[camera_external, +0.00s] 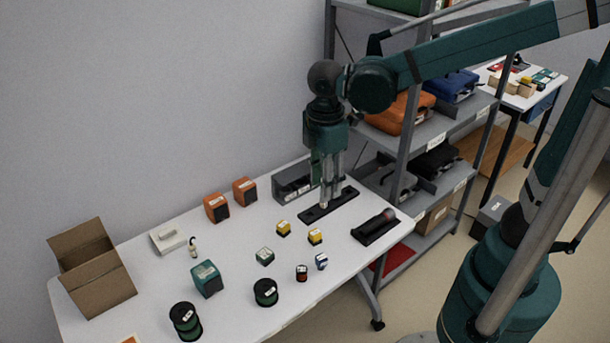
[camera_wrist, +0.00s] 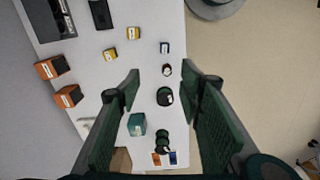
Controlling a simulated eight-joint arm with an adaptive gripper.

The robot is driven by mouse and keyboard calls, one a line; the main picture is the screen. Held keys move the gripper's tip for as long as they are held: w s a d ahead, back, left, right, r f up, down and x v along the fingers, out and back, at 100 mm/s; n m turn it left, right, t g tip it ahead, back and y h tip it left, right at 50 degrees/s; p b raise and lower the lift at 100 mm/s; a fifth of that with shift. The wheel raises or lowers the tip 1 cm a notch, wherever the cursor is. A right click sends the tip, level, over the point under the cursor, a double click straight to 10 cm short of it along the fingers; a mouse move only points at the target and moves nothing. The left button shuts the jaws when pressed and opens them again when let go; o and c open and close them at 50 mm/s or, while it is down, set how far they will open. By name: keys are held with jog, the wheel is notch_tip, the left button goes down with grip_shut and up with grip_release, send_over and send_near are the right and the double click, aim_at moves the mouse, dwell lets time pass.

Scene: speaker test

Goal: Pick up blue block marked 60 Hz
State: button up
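A small blue block (camera_external: 321,261) with a white label stands near the front edge of the white table, right of the red-topped cylinder. In the wrist view, the blue block (camera_wrist: 165,47) lies beyond the fingertips, near the table edge. Its marking is too small to read. My gripper (camera_external: 325,203) points down at the back of the table, over or near a flat black base, apart from the blue block.
Near the block are a red-topped cylinder (camera_external: 301,273), yellow blocks (camera_external: 315,237), a white-green block (camera_external: 265,256) and a green-black cylinder (camera_external: 266,292). A black holder (camera_external: 375,228) lies to the right. A flat black base (camera_external: 313,214) and metal shelves (camera_external: 428,132) are near my gripper.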

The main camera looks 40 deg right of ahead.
jog(key=shift+f, duration=1.4)
send_over(322, 259)
jog(key=f, duration=1.9)
jog(key=shift+w, duration=0.2)
jog(key=shift+f, duration=0.15)
jog(key=shift+f, duration=0.15)
jog(key=shift+f+b, duration=0.3)
jog(key=shift+f, duration=0.85)
jog(key=shift+s+f+b, duration=0.2)
jog(key=shift+f+b, duration=0.65)
jog(key=shift+f, duration=1.75)
jog(key=c, duration=1)
